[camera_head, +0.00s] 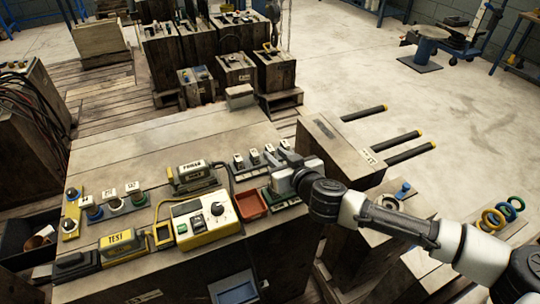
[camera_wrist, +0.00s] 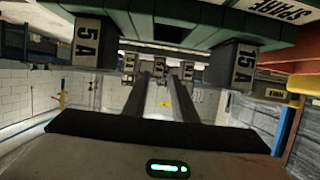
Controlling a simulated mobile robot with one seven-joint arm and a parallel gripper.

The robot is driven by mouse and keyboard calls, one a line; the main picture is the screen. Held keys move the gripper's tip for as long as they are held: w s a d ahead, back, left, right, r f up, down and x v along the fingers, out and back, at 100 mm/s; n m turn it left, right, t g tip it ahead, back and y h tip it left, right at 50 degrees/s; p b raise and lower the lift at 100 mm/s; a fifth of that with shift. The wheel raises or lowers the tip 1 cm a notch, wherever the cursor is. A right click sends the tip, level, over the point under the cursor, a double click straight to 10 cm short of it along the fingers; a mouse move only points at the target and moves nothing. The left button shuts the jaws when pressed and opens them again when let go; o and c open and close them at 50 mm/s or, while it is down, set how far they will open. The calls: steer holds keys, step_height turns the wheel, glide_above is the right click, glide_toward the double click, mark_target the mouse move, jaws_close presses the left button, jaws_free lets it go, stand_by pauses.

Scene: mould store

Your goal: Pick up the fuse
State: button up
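Several small fuses with pale labels (camera_head: 254,157) stand in a row on a rack at the back right of the bench. In the wrist view, which appears upside down, two near fuses marked 5 A (camera_wrist: 88,42) (camera_wrist: 237,66) flank my fingers, set on a green rack (camera_wrist: 190,25) labelled SPARE. Smaller fuses, one of them central (camera_wrist: 160,61), show farther off beyond the fingertips. My gripper (camera_head: 287,157) is over the bench's right side and partly hides the green rack (camera_head: 288,196).
A red tray (camera_head: 252,204) lies left of my gripper. A yellow meter with a dial (camera_head: 207,219), a unit marked TEST (camera_head: 122,246) and a dark labelled device (camera_head: 192,177) occupy the bench. The bench's back left is clear.

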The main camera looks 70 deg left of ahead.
mark_target(271, 149)
steer(key=b+x, duration=0.1)
steer(key=x, duration=0.4)
steer(key=shift+w+a, duration=0.15)
steer(key=shift+a, duration=0.2)
jaws_close()
